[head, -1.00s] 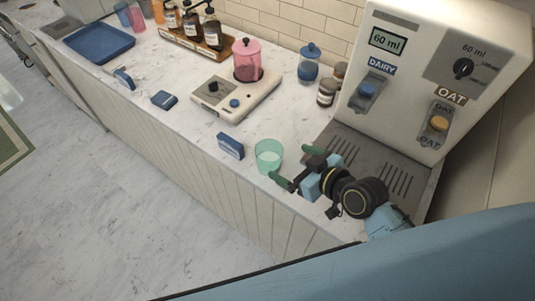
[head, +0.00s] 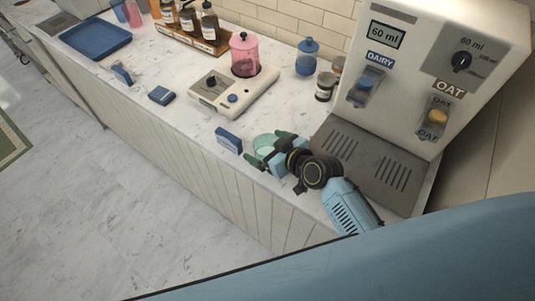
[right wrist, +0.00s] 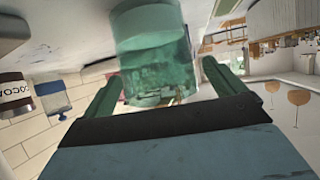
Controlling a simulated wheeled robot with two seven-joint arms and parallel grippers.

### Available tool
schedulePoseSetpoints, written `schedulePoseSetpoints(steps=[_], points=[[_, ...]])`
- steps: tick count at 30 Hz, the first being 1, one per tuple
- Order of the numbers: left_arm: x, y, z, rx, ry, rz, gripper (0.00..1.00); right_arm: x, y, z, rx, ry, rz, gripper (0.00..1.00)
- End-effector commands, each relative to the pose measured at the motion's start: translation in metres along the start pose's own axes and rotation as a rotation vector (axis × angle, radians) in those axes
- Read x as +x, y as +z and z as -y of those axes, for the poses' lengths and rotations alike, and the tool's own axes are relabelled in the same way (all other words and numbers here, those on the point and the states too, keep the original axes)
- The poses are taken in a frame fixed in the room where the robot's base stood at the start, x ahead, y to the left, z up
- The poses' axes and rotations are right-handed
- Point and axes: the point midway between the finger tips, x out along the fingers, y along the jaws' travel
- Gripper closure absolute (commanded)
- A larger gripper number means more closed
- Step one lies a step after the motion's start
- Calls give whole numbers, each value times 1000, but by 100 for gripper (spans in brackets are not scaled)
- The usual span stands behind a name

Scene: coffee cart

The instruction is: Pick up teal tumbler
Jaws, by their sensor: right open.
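The teal tumbler (head: 263,143) is a translucent green cup standing upright on the counter near its front edge. In the right wrist view the tumbler (right wrist: 152,60) lies between the two green fingers, with a finger on each side. My right gripper (head: 268,150) is open and around the tumbler, hiding part of it in the head view. In the right wrist view a gap shows beside the right finger; whether the left finger touches is unclear. My left gripper is not in view.
A blue box (head: 229,141) stands just left of the tumbler. The milk dispenser (head: 425,80) with its grey drip tray (head: 345,150) is to the right. A scale (head: 214,98) bearing a pink canister (head: 244,55) is behind. Dark jars (head: 325,86) stand near the wall.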

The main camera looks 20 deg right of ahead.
Motion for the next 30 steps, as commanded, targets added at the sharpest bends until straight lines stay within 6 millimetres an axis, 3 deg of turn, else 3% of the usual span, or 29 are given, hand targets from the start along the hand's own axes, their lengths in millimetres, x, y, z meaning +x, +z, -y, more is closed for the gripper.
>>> schedulePoseSetpoints(steps=[3, 15, 30], points=[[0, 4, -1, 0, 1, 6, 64, 0, 0, 0, 0, 0, 0, 8], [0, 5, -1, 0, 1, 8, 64, 0, 0, 0, 0, 0, 0, 60], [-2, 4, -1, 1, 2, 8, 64, -3, -8, 0, -1, 1, -4, 62]])
